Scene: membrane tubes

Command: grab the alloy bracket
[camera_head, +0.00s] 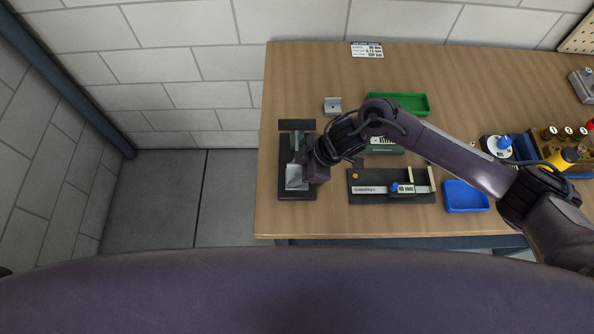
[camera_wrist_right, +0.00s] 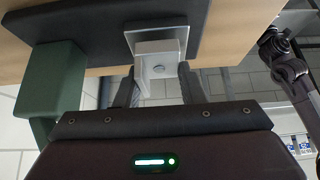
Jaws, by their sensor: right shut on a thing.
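A pale metal bracket (camera_wrist_right: 160,55) is between the two fingers of my right gripper (camera_wrist_right: 158,86) in the right wrist view. The gripper is shut on it. Its flat plate appears to be against a black base (camera_wrist_right: 95,22); I cannot tell whether they touch. In the head view my right gripper (camera_head: 306,172) is over the right side of the black fixture (camera_head: 297,194), beside a silver-grey plate-like part (camera_head: 296,180). The gripper body hides part of the fixture. A second small grey metal bracket (camera_head: 333,106) lies farther back. My left gripper is not in view.
A green post (camera_wrist_right: 52,85) stands close to my right gripper. A green tray (camera_head: 411,103), a dark board with a caliper (camera_head: 376,190) and a blue tray (camera_head: 466,196) lie to the right. The table's left edge is near the fixture.

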